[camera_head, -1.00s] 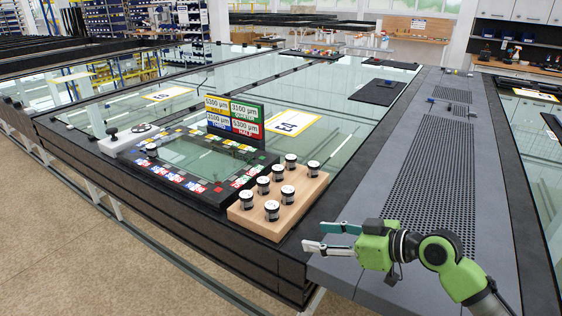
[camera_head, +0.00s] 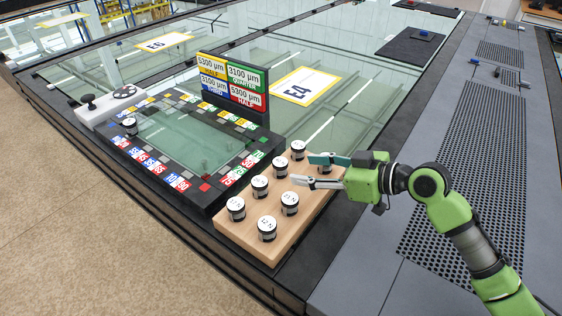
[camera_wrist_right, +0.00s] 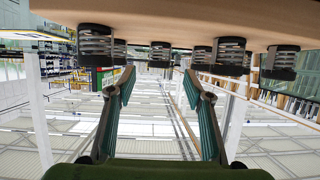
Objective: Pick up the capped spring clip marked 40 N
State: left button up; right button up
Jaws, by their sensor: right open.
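Several capped spring clips with dark bands and white round labels stand on a wooden block; one is at the front (camera_head: 267,228), one at the far end (camera_head: 298,149). The labels are too small to read surely, so I cannot tell which is marked 40 N. My right gripper (camera_head: 297,170) is open and empty, its fingers pointing left over the right side of the wooden block (camera_head: 240,238). It partly hides one clip (camera_head: 325,168). In the right wrist view the picture is upside down; a clip (camera_wrist_right: 160,54) shows beyond and between the open fingertips (camera_wrist_right: 159,78). My left gripper is not in view.
A dark board (camera_head: 170,182) with coloured number tiles lies left of the block, with one clip (camera_head: 130,126) on it. A sign stand (camera_head: 232,84) with coloured plates rises behind it. Right of the block is a grey perforated surface (camera_head: 470,165).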

aim_at(287, 166)
jog(key=x, duration=0.3)
jog(key=shift+r, duration=0.1)
jog(key=shift+w+a+p, duration=0.5)
jog(key=shift+a+p, duration=0.1)
jog(key=shift+p, duration=0.1)
jog(key=p+x, duration=0.1)
jog(key=x, duration=0.2)
jog(key=shift+w+a+p, duration=0.15)
jog(key=shift+a+p, duration=0.15)
jog(key=shift+w+a+f, duration=0.15)
jog(key=shift+a+f, duration=0.1)
jog(key=shift+f, duration=0.2)
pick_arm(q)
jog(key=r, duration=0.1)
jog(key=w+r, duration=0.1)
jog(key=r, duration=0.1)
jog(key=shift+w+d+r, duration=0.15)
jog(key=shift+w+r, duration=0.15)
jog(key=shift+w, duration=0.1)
pick_arm(e)
jog(key=c, duration=1.2)
